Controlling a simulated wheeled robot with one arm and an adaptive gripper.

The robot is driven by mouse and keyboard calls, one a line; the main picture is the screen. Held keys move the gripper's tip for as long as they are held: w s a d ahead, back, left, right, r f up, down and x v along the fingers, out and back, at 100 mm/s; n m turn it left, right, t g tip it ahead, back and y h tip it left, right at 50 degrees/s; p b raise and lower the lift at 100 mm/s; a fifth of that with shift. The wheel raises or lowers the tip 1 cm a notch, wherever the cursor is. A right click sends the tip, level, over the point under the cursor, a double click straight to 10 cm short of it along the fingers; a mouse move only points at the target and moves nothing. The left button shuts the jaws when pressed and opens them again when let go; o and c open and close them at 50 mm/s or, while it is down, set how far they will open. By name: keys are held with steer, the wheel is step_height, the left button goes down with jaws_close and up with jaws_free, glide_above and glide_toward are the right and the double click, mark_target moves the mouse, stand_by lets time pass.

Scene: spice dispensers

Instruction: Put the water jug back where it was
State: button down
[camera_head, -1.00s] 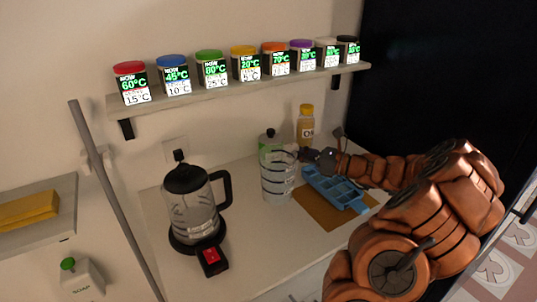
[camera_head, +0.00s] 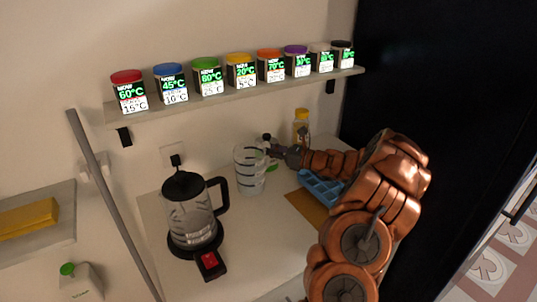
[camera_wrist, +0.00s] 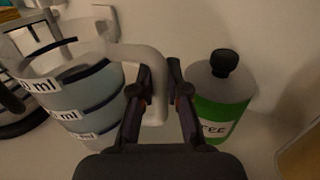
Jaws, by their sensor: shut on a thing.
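The water jug (camera_head: 249,174), clear with dark measuring bands, is upright at the counter, right of the kettle. In the wrist view the jug (camera_wrist: 78,108) fills the left side, with pale bluish contents and "ml" marks. My gripper (camera_head: 276,151) is at the jug's right side. In the wrist view my gripper (camera_wrist: 160,68) is shut on the jug's pale handle (camera_wrist: 147,58). I cannot tell whether the jug's base touches the counter.
A black-lidded kettle (camera_head: 190,218) stands left of the jug. A green-labelled bottle (camera_wrist: 222,97) is close right of my fingers. A yellow-capped bottle (camera_head: 301,126) and a blue tray (camera_head: 320,188) are to the right. A shelf of spice jars (camera_head: 240,97) hangs above. Counter in front is clear.

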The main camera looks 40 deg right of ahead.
steer(key=shift+f, duration=1.25)
steer(key=c, duration=1.2)
jaws_free()
steer(key=shift+r, duration=0.1)
steer(key=b+v, duration=0.2)
steer(key=v, duration=1)
steer(key=shift+s, duration=0.1)
